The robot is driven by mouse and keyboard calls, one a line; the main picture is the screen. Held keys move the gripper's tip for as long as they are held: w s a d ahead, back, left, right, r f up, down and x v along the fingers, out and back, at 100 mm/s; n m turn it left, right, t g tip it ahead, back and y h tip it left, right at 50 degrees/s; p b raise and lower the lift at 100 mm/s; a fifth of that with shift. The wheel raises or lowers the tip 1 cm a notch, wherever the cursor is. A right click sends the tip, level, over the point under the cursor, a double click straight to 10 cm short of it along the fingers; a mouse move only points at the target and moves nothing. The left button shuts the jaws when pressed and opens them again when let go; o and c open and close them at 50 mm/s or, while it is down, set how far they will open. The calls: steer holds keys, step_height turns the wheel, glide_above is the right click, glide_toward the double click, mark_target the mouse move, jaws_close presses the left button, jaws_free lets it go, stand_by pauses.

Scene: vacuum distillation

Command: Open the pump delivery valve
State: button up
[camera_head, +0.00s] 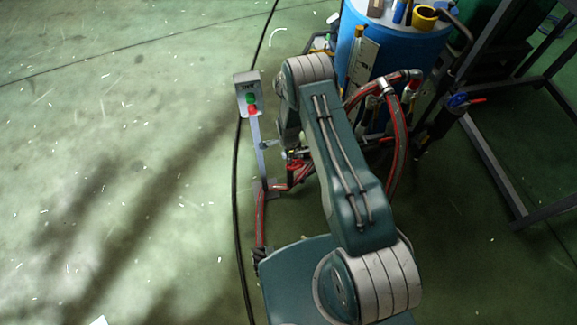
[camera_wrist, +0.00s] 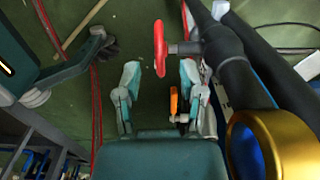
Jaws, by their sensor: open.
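A red valve handle (camera_wrist: 159,48) on a short grey stem sticks out from a dark pipe (camera_wrist: 232,72) in the wrist view. It appears at the upper middle, between and partly beyond my fingertips. My gripper (camera_wrist: 160,84) is open, with one finger on each side and nothing held. An orange lever (camera_wrist: 173,102) shows beside the right finger, lower down. I cannot tell which of the two handles is the delivery valve, or whether either finger touches one. In the head view my arm hides the gripper; small red piping (camera_head: 296,170) shows beside the arm.
A control box with green and red buttons (camera_head: 250,98) stands on a post left of my arm. A blue drum (camera_head: 390,52) and red-striped hoses (camera_head: 398,150) are behind and right. A dark metal frame (camera_head: 490,165) stands further right. The floor at left is clear.

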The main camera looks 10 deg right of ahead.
mark_target(289, 166)
step_height(289, 166, down, 9)
steer(key=shift+f, duration=0.2)
stand_by(0.3)
jaws_close()
